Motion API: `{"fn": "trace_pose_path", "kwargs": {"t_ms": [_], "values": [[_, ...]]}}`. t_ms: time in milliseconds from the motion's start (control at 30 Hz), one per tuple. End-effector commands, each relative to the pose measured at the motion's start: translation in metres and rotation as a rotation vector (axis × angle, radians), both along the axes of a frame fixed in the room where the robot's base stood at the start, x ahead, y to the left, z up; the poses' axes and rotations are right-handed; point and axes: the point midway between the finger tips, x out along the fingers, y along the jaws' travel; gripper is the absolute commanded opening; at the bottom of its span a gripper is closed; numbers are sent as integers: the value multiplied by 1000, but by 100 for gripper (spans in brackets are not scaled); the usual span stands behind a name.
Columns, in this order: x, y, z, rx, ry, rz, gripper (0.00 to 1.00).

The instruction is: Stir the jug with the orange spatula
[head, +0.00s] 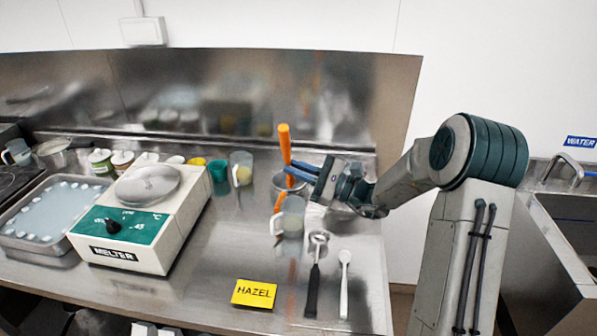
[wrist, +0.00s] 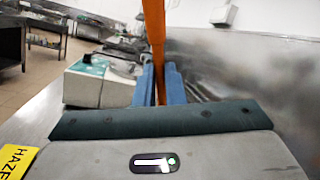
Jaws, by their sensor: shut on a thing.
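The orange spatula (head: 284,143) stands nearly upright, tilted slightly, in my gripper (head: 291,171). The blue fingers are shut on its shaft; the wrist view also shows the spatula (wrist: 154,35) between the fingers (wrist: 159,84). A clear jug (head: 293,219) with a handle on its left stands on the steel counter just below my gripper. The spatula's lower end reaches down to the jug's rim on the left. I cannot tell whether its tip is inside, and the wrist view hides it.
A metal pot (head: 286,181) stands just behind the jug. Another jug (head: 241,167), a green cup (head: 218,171) and the melter (head: 140,225) are to the left. A black-handled tool (head: 313,285), a white spoon (head: 344,285) and the yellow HAZEL card (head: 254,293) lie in front.

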Motion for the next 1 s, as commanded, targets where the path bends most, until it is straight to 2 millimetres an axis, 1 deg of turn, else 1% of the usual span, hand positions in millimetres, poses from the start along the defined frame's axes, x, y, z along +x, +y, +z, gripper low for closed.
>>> {"fn": "trace_pose_path", "kwargs": {"t_ms": [267,900,1000], "values": [[-8,2,-11,1,2,0,0],[-40,8,-50,2,1,-2,0],[-36,7,-58,1,0,-3,0]]}}
